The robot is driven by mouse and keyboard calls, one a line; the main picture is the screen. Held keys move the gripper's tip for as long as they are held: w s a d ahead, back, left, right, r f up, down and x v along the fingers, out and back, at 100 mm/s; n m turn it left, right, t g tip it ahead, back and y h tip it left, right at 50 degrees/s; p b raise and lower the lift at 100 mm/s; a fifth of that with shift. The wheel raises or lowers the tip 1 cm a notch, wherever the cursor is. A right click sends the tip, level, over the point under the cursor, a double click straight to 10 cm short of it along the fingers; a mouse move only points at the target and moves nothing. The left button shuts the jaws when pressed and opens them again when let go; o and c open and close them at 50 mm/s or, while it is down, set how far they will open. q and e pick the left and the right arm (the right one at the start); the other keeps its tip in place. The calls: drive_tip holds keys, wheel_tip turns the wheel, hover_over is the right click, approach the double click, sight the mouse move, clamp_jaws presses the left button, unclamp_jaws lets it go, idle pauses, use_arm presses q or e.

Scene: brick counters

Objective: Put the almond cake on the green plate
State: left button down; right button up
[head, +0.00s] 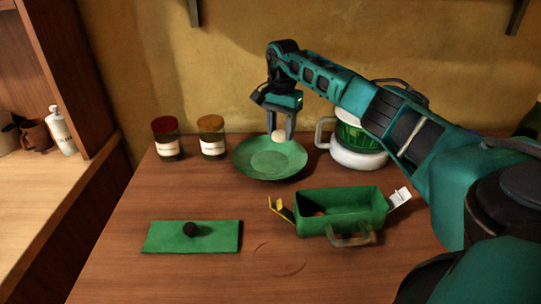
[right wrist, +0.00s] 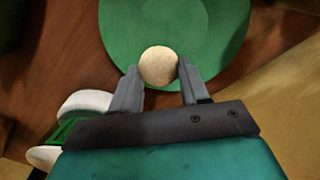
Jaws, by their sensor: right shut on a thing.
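The almond cake looks like a small, round, cream-coloured ball (head: 278,135); it also shows in the right wrist view (right wrist: 158,66). My right gripper (head: 280,129) points down and is shut on it, with one finger on each side. The green plate (head: 270,170) lies flat and empty on the wooden counter. In the head view the cake overlaps the plate's far rim; in the right wrist view it appears in front of the plate (right wrist: 205,25). The exact height above the plate is hard to tell. My left gripper is not in view.
Two jars, red-lidded (head: 167,140) and orange-lidded (head: 211,138), stand left of the plate. A green-and-white container (head: 358,157) stands right of it. An open green box (head: 340,215) is in front. Its likely lid (head: 165,237), a flat green panel with a dark knob, lies front left.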

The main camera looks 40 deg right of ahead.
sight(280, 160)
drive_tip(key=shift+f, duration=3.55)
drive_tip(key=shift+f, duration=0.25)
drive_tip(key=o, duration=1)
drive_tip(key=shift+r, duration=0.1)
drive_tip(key=shift+o, duration=0.2)
wheel_tip(280, 160, up, 12)
drive_tip(key=shift+r, duration=0.15)
drive_tip(key=shift+s+a, duration=0.1)
